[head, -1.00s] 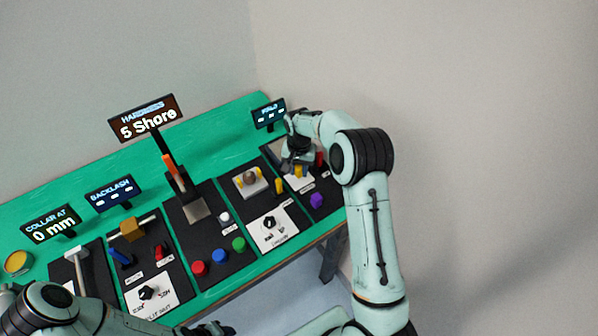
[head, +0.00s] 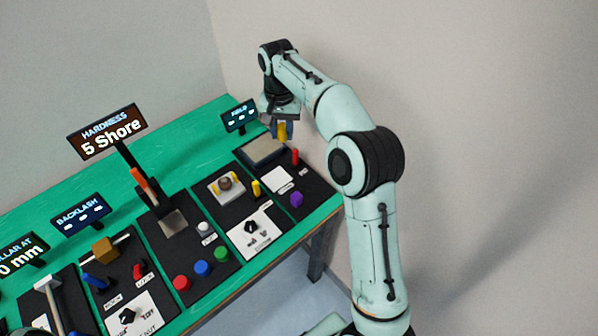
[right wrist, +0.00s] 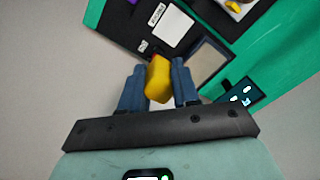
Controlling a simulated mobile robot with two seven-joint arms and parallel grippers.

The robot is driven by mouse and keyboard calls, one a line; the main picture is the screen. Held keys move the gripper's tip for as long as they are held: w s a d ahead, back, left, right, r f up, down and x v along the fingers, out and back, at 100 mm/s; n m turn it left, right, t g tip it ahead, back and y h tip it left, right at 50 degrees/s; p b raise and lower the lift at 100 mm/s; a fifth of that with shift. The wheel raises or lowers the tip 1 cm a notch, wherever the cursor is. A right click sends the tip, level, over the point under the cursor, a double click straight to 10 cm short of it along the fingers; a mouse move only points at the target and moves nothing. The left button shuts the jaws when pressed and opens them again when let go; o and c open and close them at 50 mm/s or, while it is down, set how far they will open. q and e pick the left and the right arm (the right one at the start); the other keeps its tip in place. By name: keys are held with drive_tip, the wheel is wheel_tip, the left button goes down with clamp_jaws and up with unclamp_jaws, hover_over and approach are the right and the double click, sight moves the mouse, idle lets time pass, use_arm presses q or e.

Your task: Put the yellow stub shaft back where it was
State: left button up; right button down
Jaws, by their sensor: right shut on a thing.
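My right gripper (head: 281,124) is shut on a yellow piece (head: 282,131), which I take to be the yellow stub shaft. Another small yellow peg (head: 256,188) stands on the neighbouring station, beside the grey block with a round knob (head: 226,186). My left gripper is out of view.
The rightmost station also has a white label card (head: 278,181), a red peg (head: 295,156) and a purple piece (head: 296,199). The FIELD display (head: 240,116) stands close behind. Several more stations fill the green table (head: 180,143) to the left.

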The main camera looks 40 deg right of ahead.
drive_tip(key=s+d+b, duration=0.5)
drive_tip(key=s+b, duration=0.1)
drive_tip(key=s, duration=0.2)
drive_tip(key=b, duration=0.4)
hover_over(315, 191)
wheel_tip(315, 191, down, 14)
drive_tip(key=shift+f, duration=0.25)
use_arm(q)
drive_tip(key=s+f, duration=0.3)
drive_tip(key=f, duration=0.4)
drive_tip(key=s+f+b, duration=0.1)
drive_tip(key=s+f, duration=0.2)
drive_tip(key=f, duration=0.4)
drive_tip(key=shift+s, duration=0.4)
use_arm(e)
drive_tip(key=shift+w+f, duration=0.1)
drive_tip(key=shift+f, duration=2.55)
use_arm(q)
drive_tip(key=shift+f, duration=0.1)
use_arm(e)
drive_tip(key=shift+f, duration=0.1)
drive_tip(key=c, duration=0.8)
unclamp_jaws()
drive_tip(key=shift+f, duration=0.1)
